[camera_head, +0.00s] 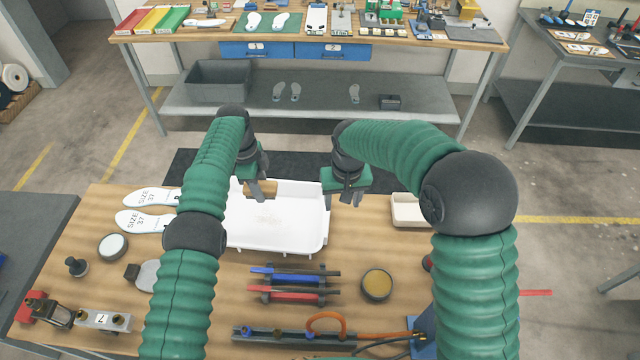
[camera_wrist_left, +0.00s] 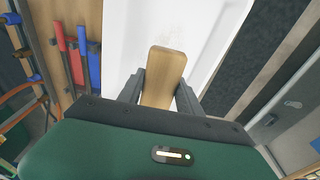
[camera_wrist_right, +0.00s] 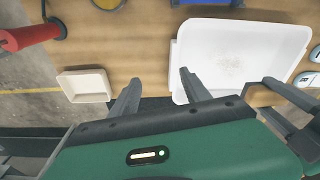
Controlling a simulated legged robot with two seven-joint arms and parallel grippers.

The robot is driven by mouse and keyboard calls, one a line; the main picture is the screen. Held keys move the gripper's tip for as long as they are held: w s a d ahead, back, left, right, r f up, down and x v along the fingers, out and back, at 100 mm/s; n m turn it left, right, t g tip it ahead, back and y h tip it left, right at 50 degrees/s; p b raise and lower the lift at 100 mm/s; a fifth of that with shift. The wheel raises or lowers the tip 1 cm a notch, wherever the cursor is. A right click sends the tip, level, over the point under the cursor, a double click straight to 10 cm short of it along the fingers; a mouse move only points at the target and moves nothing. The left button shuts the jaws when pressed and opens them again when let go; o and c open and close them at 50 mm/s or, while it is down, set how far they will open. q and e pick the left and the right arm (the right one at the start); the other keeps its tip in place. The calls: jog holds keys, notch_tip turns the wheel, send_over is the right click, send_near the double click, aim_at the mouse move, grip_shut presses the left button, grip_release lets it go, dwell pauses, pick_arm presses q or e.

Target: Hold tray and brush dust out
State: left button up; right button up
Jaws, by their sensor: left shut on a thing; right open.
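A white tray (camera_head: 300,230) lies on the wooden workbench, with faint tan dust (camera_head: 268,217) on its floor. The dust also shows in the right wrist view (camera_wrist_right: 232,65). My left gripper (camera_wrist_left: 162,88) is shut on a flat wooden piece that looks like a brush handle (camera_wrist_left: 165,65), over the tray's far side. Any bristles are hidden beneath it. My right gripper (camera_wrist_right: 160,83) is open and empty. It is just beyond the tray's far right corner, apart from the rim as far as I can tell.
Insoles marked size 37 (camera_head: 150,222) lie left of the tray. A small beige bin (camera_head: 408,210) is to the right. Blue and red tools on a rack (camera_head: 290,285) and a round tin (camera_head: 377,284) lie in front. Another bench (camera_head: 300,35) stands behind.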

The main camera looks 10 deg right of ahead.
jog(key=w+a+f, duration=0.2)
jog(key=w+f, duration=0.1)
jog(key=w, duration=0.4)
jog(key=m+g, duration=0.1)
jog(key=m, duration=0.2)
send_near(324, 208)
jog(key=shift+w+d+f, duration=0.35)
jog(key=shift+w+f, duration=0.15)
jog(key=shift+w, duration=0.3)
notch_tip(324, 208, down, 11)
jog(key=shift+d+r, duration=0.1)
jog(key=shift+d, duration=0.1)
jog(key=shift+a+f, duration=0.1)
jog(key=shift+f, duration=0.25)
jog(key=shift+a, duration=0.1)
jog(key=shift+r, duration=0.1)
jog(key=shift+a, duration=0.1)
jog(key=shift+c, duration=0.9)
grip_shut()
